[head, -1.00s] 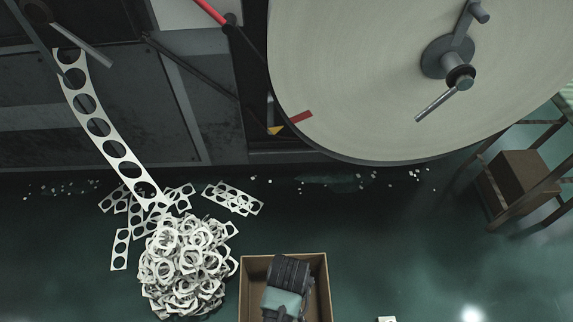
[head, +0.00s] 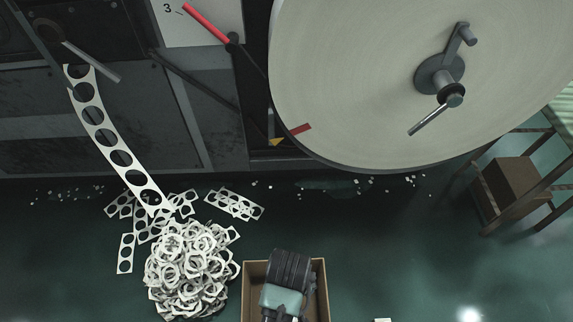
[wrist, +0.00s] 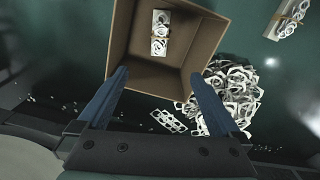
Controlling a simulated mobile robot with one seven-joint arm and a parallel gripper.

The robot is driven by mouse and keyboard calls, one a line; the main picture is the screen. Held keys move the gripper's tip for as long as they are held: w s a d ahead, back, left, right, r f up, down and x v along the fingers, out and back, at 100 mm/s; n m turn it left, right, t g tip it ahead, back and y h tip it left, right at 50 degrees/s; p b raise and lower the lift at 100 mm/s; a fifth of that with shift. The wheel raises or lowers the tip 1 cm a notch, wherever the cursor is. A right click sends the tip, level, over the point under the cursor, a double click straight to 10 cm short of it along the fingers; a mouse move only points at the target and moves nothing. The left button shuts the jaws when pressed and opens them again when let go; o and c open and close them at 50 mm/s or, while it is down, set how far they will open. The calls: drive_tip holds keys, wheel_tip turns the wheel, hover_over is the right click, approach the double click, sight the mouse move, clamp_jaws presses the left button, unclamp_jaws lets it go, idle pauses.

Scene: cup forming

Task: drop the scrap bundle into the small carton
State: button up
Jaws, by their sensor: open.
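The small carton (head: 250,292) is an open brown box on the floor at the bottom middle of the head view. It also fills the upper middle of the wrist view (wrist: 212,36). A scrap bundle (wrist: 160,34), pale punched strips with a tan band, lies inside on the carton's floor. My gripper (wrist: 159,76) is open and empty, its two blue fingers spread at the carton's near side, apart from the bundle. In the head view my wrist hides the fingers and much of the carton's inside.
A loose scrap pile (head: 190,270) lies left of the carton, below a hanging punched strip (head: 120,158). Another banded bundle (wrist: 288,18) lies on the floor at the wrist view's upper right. A big pale wheel (head: 360,90) stands behind. Floor right of the carton is mostly clear.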

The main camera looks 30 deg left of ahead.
wheel_tip(320, 180, up, 6)
drive_tip(key=shift+f+p, duration=0.25)
drive_tip(key=shift+p, duration=0.75)
